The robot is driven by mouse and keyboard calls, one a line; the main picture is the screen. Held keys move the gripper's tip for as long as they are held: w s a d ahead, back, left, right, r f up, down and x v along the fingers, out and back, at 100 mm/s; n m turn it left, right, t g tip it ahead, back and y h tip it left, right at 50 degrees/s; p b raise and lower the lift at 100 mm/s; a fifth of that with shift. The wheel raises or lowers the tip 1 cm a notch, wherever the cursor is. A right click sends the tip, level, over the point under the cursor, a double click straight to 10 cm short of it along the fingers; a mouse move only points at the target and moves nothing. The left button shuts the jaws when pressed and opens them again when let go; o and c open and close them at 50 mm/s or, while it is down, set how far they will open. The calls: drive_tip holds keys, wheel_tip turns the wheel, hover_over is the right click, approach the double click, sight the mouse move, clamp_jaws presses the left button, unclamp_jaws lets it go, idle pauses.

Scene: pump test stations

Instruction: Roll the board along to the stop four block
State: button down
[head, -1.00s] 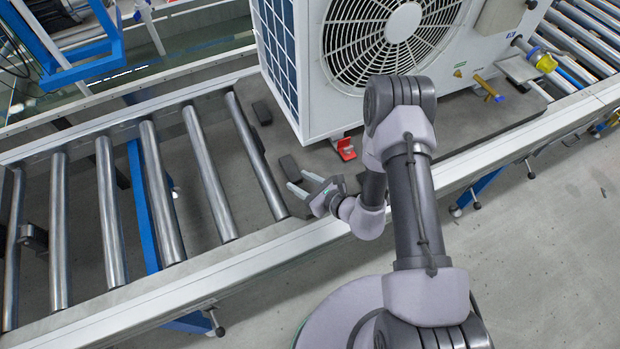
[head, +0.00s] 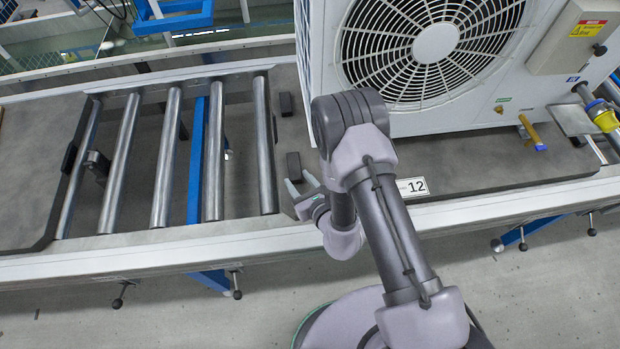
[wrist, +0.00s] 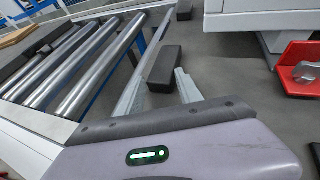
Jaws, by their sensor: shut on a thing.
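The dark grey board (head: 470,178) carries a white fan unit (head: 318,60) and lies at the right end of the bare rollers. Two dark blocks stand on its left end. My gripper (head: 303,185) is at the near block (head: 294,166); in the wrist view its fingers (wrist: 163,85) lie on either side of that block (wrist: 164,68), shut on it. The far block (head: 286,104) stands apart. A small dark piece (head: 97,161) sits between rollers at the left; I cannot read a stop number on it.
Several bare rollers (head: 164,155) lie left of the board. Another dark board (head: 35,150) lies at the far left. A light rail (head: 150,255) runs along the front.

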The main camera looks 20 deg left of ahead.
drive_tip(key=s+a, duration=0.2)
drive_tip(key=a, duration=0.4)
drive_tip(key=s+a, duration=0.3)
drive_tip(key=a, duration=0.3)
drive_tip(key=shift+s+a, duration=0.25)
drive_tip(key=shift+a, duration=0.2)
